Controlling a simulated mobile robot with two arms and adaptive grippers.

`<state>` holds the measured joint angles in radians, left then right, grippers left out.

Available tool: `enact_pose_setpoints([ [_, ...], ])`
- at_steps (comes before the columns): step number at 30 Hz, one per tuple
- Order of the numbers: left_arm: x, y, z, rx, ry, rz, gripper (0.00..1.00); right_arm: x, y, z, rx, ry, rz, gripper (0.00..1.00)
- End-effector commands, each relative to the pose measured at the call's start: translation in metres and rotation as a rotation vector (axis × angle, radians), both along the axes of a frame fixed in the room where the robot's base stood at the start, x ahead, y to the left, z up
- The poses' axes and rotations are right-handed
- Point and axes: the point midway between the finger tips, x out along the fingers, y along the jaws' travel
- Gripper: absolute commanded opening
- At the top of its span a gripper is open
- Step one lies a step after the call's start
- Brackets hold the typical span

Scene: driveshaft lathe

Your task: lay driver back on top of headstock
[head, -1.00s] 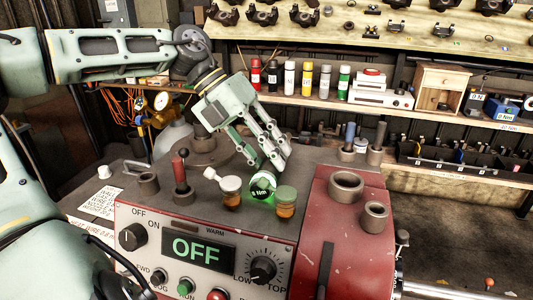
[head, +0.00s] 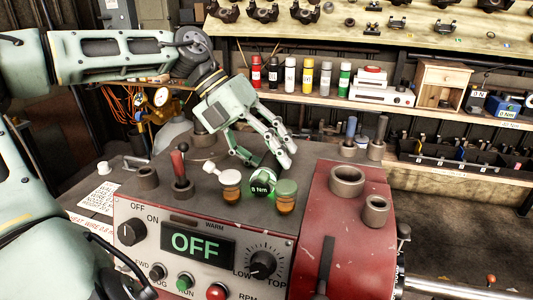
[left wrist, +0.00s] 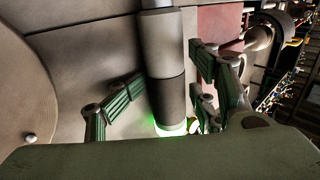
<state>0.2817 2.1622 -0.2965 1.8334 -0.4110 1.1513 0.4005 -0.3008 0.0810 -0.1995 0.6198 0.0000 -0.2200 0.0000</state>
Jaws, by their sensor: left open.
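The driver shows in the head view as a round end with a lit green "8 Nm" display (head: 262,188), low over the front of the headstock's grey top (head: 325,190). The rest of its body is hidden behind that end. In the left wrist view the driver (left wrist: 165,75) is a grey cylinder with a darker band and a green glow at its lower end. My left gripper (head: 268,160) is open just behind the display, with fingers on both sides of the driver in the wrist view. I cannot tell whether they touch it. My right gripper is not in view.
Grey rings (head: 346,180) stand on the red cover at the right. A shelf with spray cans is behind.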

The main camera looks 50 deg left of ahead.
Motion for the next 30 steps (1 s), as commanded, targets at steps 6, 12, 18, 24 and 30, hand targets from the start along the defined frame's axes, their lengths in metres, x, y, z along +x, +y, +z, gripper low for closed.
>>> enact_pose_setpoints([
  [6, 0.0, 0.001, 0.002, 0.002, -0.001, 0.0, 0.54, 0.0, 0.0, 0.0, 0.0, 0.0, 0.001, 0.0],
  [12, -0.005, 0.012, 0.02, 0.003, -0.008, 0.004, 0.54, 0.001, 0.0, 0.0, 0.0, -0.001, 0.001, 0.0],
  [18, -0.018, 0.035, 0.055, 0.002, -0.009, 0.005, 0.54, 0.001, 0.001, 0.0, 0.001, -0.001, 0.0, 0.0],
  [24, -0.029, 0.054, 0.083, 0.001, -0.006, 0.003, 0.54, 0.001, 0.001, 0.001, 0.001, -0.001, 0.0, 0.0],
  [30, -0.035, 0.063, 0.096, 0.002, -0.006, 0.001, 0.54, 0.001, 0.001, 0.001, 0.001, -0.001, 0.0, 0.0],
])
